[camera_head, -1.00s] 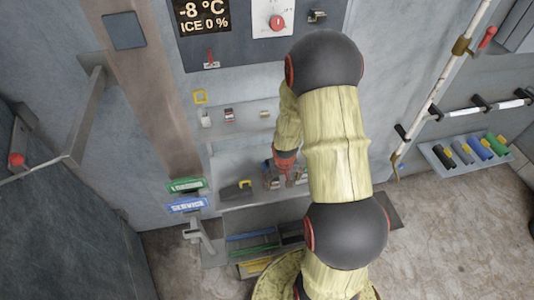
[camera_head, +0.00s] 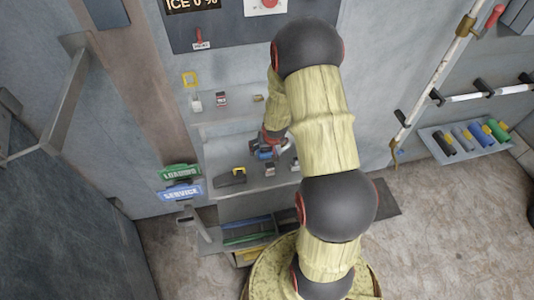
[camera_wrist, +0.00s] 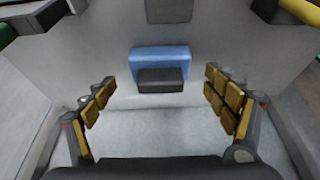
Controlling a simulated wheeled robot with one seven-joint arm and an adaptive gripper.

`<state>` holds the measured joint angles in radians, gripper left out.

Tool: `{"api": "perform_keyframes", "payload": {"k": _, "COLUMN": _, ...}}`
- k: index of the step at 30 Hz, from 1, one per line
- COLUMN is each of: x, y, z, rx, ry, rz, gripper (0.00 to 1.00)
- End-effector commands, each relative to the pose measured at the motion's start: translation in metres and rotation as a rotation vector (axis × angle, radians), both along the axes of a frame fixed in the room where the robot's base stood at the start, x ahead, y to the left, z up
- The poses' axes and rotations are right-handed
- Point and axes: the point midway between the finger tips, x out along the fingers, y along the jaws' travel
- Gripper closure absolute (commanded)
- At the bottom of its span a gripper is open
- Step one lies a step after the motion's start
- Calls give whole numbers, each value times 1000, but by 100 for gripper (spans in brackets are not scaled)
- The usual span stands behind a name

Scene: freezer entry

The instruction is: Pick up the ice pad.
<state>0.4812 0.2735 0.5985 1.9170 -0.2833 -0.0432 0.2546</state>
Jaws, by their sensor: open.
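A blue block with a dark front, which looks like the ice pad (camera_wrist: 160,58), lies ahead of and between my fingers in the wrist view. My gripper (camera_wrist: 160,100) is open, with yellow padded fingers spread wide on either side, and the block is just beyond the fingertips, apart from them. In the head view my gripper (camera_head: 273,147) is over the lower wall shelf, and a bit of blue (camera_head: 264,154) shows at it. My arm hides part of that shelf.
On the lower shelf (camera_head: 222,153), a black-and-yellow tool (camera_head: 232,177) lies left of my gripper, and small items (camera_head: 270,170) stand close by. An upper shelf holds a padlock (camera_head: 196,103). A lower tray (camera_head: 250,232) holds coloured strips. A rack of coloured handles (camera_head: 470,138) is at right.

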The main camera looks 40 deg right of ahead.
Motion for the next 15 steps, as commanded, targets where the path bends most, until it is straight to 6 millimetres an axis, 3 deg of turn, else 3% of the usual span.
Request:
{"api": "perform_keyframes", "payload": {"k": 1, "x": 3, "y": -1, "z": -13, "rx": 1, "ry": 2, "rz": 0, "gripper": 14}}
{"api": "perform_keyframes", "payload": {"k": 5, "x": 9, "y": -4, "z": -27, "rx": 0, "ry": 1, "rz": 0, "gripper": 14}}
{"api": "perform_keyframes", "payload": {"k": 12, "x": 10, "y": -5, "z": -27, "rx": 0, "ry": 1, "rz": 0, "gripper": 14}}
{"api": "perform_keyframes", "payload": {"k": 15, "x": 10, "y": -4, "z": -27, "rx": 0, "ry": 1, "rz": 0, "gripper": 19}}
